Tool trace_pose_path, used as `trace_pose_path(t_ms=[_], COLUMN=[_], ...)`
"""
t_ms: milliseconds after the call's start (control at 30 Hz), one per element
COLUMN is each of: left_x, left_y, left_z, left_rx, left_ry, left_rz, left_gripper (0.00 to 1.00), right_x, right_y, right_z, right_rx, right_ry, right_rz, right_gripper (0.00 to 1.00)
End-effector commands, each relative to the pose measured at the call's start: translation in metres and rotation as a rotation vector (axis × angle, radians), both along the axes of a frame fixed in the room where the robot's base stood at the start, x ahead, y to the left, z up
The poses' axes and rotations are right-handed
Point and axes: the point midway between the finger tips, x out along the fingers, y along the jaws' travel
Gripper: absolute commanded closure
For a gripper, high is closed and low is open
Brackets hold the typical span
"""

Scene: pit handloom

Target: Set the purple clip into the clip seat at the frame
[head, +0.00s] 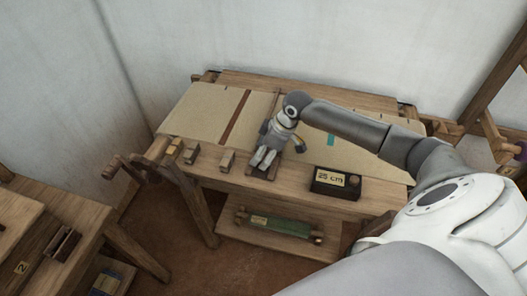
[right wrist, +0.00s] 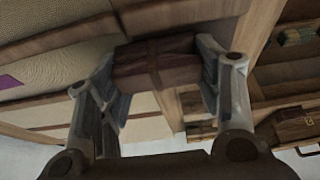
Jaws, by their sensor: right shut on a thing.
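My right gripper (head: 267,158) is over the front beam of the loom, its fingers pointing down. In the right wrist view my right gripper (right wrist: 160,85) is shut on a brown wooden block (right wrist: 155,66) with a crossing strip. A purple patch (right wrist: 9,82) lies on the cloth at the left of that view; I cannot tell whether it is the clip. A small purple thing (head: 520,150) shows at the right edge of the head view, apart from the gripper. I cannot make out the clip seat for certain. My left gripper is not in view.
Several small wooden blocks (head: 227,160) stand along the front beam, left of the gripper. A dark box labelled "25 cm" (head: 335,182) is to its right. Cloth (head: 208,108) covers the loom top. A green roll (head: 278,227) lies on the lower shelf. A bench (head: 50,215) is at left.

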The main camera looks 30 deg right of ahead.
Motion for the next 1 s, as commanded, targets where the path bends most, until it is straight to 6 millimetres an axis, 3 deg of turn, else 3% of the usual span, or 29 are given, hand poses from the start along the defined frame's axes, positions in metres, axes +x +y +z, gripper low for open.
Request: trace_pose_path(t_ms=[67, 100, 267, 667, 767, 1000], left_x=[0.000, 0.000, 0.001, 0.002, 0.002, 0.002], left_y=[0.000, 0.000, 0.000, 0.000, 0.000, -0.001], left_z=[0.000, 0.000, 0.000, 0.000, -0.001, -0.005], left_rx=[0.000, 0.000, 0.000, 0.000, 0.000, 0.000], left_ry=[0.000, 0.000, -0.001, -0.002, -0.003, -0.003], left_rz=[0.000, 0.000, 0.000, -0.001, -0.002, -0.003], left_gripper=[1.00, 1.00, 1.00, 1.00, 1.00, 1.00], right_x=[0.000, 0.000, 0.000, 0.000, -0.003, -0.018], right_y=[0.000, 0.000, 0.000, 0.000, -0.005, -0.017], right_z=[-0.002, -0.003, -0.003, 0.002, 0.013, 0.059], right_rx=[0.001, 0.001, 0.000, -0.001, -0.002, -0.004], right_ry=[0.001, 0.001, 0.000, -0.002, -0.002, -0.002], right_rz=[0.000, 0.000, 0.000, 0.000, 0.000, 0.001], right_gripper=[0.58, 0.39, 0.19, 0.19, 0.19, 0.19])
